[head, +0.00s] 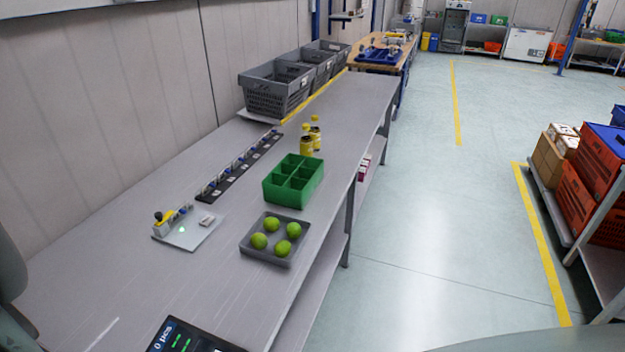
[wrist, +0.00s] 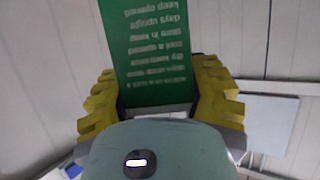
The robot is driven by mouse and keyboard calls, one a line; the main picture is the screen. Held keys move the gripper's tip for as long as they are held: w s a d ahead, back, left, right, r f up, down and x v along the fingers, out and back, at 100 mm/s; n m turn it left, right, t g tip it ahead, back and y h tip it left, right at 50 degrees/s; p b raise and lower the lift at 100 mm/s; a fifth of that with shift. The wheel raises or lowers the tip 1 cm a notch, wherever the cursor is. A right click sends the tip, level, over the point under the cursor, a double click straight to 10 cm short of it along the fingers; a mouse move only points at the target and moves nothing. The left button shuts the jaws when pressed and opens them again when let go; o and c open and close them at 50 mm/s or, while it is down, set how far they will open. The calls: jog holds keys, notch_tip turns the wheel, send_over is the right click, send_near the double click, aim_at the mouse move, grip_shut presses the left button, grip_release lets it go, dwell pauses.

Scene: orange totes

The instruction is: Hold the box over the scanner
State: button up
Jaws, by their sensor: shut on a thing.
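In the wrist view, my gripper (wrist: 155,110) has yellow ridged fingers shut on the two sides of a green box (wrist: 152,50). The box has several lines of white print, which look mirrored, and its top runs out of the picture. Neither the gripper nor the held box shows in the head view. No part is clearly labelled as the scanner. A dark display reading "0 pcs" (head: 190,338) is cut off at the bottom of the head view. A pale plate (head: 190,232) with a small yellow and dark device and a green light lies on the bench's left.
On the grey bench (head: 130,270) stand a green divided crate (head: 293,160), a grey tray with green balls (head: 275,250), yellow bottles (head: 306,142), a dark strip of small parts (head: 238,172) and grey totes (head: 275,95). Orange totes (head: 600,160) stand right. The floor between is clear.

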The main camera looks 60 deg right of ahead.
notch_tip(320, 180, down, 14)
jog(key=s+a+n+g+b, duration=0.1)
jog(key=s+n+g+b, duration=0.1)
jog(key=b, duration=0.5)
jog(key=shift+s+a+g+y+b, duration=0.15)
jog(key=shift+a+g+y+b, duration=0.15)
jog(key=shift+a+b, duration=0.05)
jog(key=shift+r, duration=0.1)
